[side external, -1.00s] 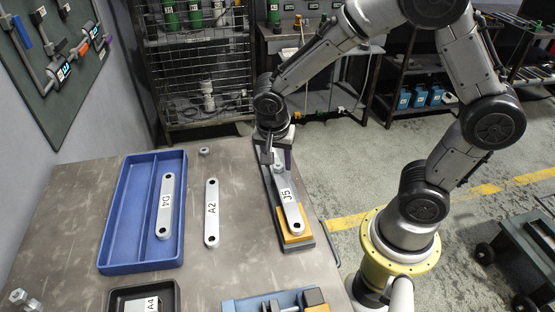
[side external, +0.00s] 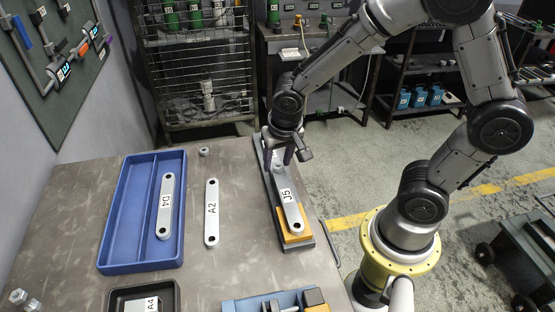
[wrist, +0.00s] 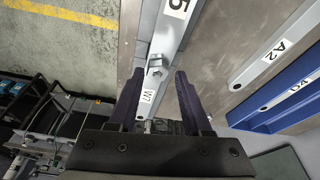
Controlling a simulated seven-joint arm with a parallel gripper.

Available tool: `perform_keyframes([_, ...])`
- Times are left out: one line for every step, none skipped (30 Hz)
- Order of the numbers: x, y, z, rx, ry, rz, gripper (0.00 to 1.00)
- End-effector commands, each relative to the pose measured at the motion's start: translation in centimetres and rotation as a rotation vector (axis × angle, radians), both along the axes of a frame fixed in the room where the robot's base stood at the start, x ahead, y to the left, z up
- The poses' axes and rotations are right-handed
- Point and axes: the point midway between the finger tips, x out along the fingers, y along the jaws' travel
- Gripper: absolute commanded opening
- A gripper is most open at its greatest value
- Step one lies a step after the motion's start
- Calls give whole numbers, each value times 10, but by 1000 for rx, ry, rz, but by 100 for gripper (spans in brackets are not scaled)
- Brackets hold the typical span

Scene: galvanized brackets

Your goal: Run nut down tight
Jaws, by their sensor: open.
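The grey bracket J5 (side external: 287,200) lies along the narrow dark fixture at the table's right side, its near end over an orange block (side external: 297,238). At its far end a hex nut (wrist: 156,72) sits on a bolt, also visible in the side view (side external: 279,168). In the wrist view, a second bracket, which seems marked W7 (wrist: 148,97), extends from this joint between my fingers. My gripper (side external: 280,160) is open above the joint, with its fingertips (wrist: 160,76) to either side of the nut, apparently not touching it. How far down the nut sits is unclear.
Bracket A2 (side external: 211,212) lies on the table beside the blue tray (side external: 110,232), which holds bracket D4 (side external: 165,205). A loose nut (side external: 204,151) lies near the far edge. A black tray (side external: 114,303) and a blue-grey vise-like fixture (side external: 243,305) stand in front.

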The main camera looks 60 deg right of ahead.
Motion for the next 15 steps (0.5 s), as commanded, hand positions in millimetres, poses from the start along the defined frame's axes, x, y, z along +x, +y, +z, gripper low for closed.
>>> perform_keyframes([0,-1,0,0,0,23,49])
perform_keyframes([0,-1,0,0,0,38,49])
perform_keyframes([0,-1,0,0,0,58,49])
perform_keyframes([0,0,0,0,-1,74,49])
perform_keyframes([0,0,0,1,0,87,49])
perform_keyframes([0,0,0,0,0,107,49])
perform_keyframes([0,0,0,0,0,121,49])
perform_keyframes([0,0,0,0,0,135,49])
perform_keyframes([0,0,0,0,0,153,49])
perform_keyframes([0,0,0,0,0,167,49])
perform_keyframes([0,-1,0,-1,0,181,49])
perform_keyframes([0,-1,0,-1,-1,199,49])
perform_keyframes([0,0,0,0,-1,211,49])
perform_keyframes([0,0,0,1,0,223,49])
perform_keyframes([0,0,0,0,0,242,49])
